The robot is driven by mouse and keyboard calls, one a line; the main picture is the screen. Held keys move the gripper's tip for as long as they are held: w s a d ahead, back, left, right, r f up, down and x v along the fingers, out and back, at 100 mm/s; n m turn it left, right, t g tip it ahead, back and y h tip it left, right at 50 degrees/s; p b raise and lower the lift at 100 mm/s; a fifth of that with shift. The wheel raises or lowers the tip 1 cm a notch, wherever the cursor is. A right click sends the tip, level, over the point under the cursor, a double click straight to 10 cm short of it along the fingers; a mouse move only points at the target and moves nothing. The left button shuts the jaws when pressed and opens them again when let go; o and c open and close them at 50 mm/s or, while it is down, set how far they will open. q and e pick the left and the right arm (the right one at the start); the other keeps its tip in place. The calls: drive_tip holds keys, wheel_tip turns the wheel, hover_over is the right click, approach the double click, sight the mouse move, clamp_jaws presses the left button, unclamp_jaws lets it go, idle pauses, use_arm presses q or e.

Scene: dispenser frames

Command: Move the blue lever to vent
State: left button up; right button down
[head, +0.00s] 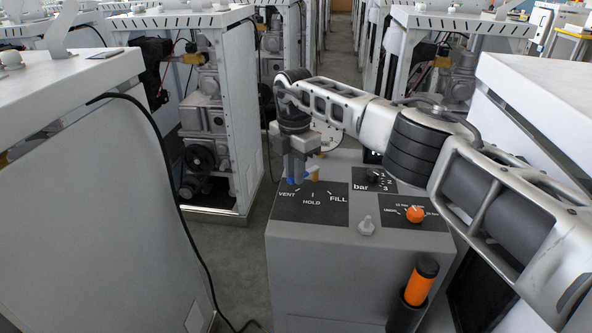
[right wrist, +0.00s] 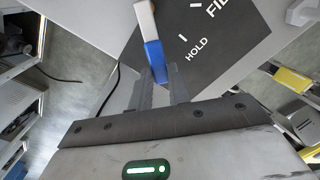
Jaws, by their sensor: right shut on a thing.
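The blue lever (right wrist: 155,58) has a pale arm and a blue grip. In the right wrist view its blue end lies between the fingers of my right gripper (right wrist: 161,88), which is shut on it. In the head view my right gripper (head: 299,170) points down over the dark panel (head: 338,212) marked VENT, HOLD and FILL. A bit of blue (head: 292,181) shows beneath it, close to the VENT label (head: 287,194). The lever lies on the VENT side of the HOLD tick. My gripper hides much of the lever in the head view. My left gripper is out of view.
The grey console top also carries a bar dial (head: 372,175), an orange knob (head: 415,214) and a small grey knob (head: 366,226). An orange-and-black handle (head: 420,282) stands at its front. A white cabinet (head: 85,180) with a black cable stands to the left.

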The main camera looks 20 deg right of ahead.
drive_tip(key=shift+w+d, duration=0.1)
idle(0.3)
drive_tip(key=c, duration=1.3)
unclamp_jaws()
drive_tip(key=shift+r, duration=0.15)
wheel_tip(320, 180, up, 16)
drive_tip(key=shift+f, duration=0.15)
